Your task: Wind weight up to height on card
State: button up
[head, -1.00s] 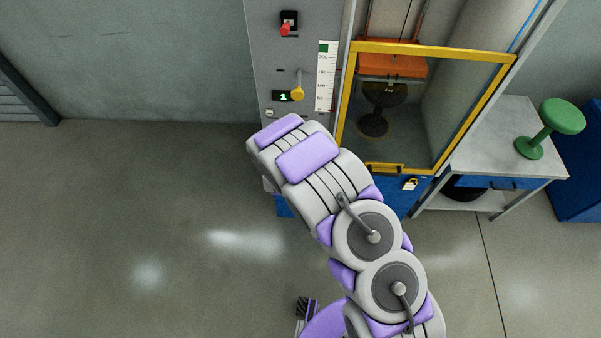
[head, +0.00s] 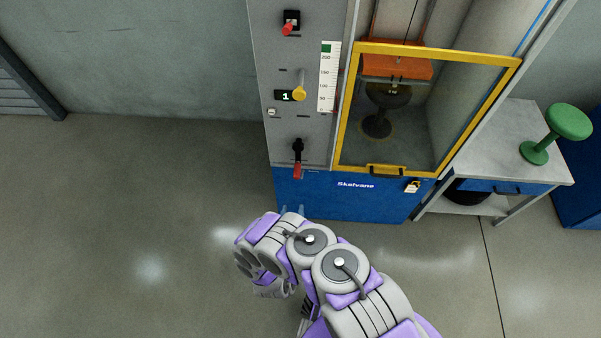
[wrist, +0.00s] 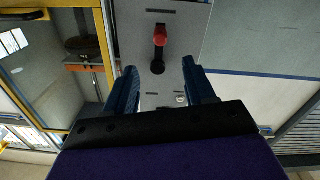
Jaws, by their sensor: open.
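The orange weight (head: 397,66) hangs in the upper part of the yellow-framed cabinet, above a dark stool (head: 385,98). A white scale card (head: 328,78) with numbers and a green patch at its top is on the grey panel left of the cabinet. A black crank with a red handle (head: 297,160) sits low on this panel, its handle pointing down. In the wrist view the red handle (wrist: 159,38) and its black hub show beyond the fingers. My gripper (head: 293,210) is open and empty, in front of the blue base and apart from the crank; its blue fingers (wrist: 162,88) are spread.
The yellow-framed door (head: 430,51) is closed, with a padlock (head: 412,186) below. A side table (head: 497,145) holds a green stool (head: 566,122). Floor at left is clear.

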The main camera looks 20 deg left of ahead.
aim_at(296, 179)
jog(key=b+x, duration=0.4)
jog(key=x, duration=1.3)
jog(key=shift+s, duration=0.1)
jog(key=shift+c, duration=0.3)
grip_shut()
